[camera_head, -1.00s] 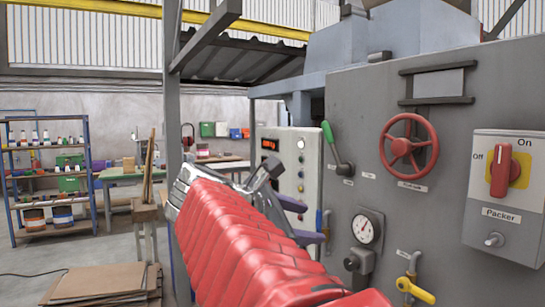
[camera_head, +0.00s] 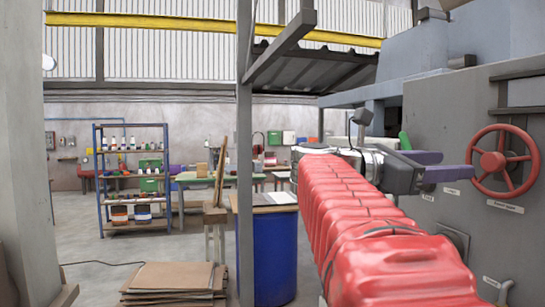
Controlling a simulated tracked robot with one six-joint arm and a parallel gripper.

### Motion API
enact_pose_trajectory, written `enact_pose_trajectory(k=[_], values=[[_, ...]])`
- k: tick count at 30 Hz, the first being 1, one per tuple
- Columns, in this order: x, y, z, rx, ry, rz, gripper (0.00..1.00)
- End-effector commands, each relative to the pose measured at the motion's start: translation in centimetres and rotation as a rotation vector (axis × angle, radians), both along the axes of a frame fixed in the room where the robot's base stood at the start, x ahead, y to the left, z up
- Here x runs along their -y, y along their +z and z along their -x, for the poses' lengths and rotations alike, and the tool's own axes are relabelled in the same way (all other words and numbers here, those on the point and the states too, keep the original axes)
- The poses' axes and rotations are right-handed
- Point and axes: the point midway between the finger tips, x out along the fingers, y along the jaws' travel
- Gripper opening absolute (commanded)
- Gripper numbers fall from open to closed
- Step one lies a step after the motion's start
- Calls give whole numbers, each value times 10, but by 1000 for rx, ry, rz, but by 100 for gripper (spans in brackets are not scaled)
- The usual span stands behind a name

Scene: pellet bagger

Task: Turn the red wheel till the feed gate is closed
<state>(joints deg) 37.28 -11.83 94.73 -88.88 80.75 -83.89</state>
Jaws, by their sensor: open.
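The red wheel (camera_head: 493,162) is a spoked handwheel on the grey machine panel at the right of the view. A small label sits below it, too small to read surely. My gripper (camera_head: 450,166), with purple fingers, points right toward the wheel's left rim. Its fingers are open with nothing between them. The fingertips look a little short of the rim; I cannot tell the depth between them. The feed gate itself cannot be made out.
My red-sleeved arm hides part of the panel. A blue drum (camera_head: 275,255) and a grey post (camera_head: 245,150) stand left of the arm. Open floor lies further left.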

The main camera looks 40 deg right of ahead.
Motion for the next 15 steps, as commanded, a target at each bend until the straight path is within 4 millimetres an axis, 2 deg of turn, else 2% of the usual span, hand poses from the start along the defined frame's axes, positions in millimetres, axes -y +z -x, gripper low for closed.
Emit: enact_pose_trajectory(k=[15], values=[[48,0,27,1,-5,-1,51]])
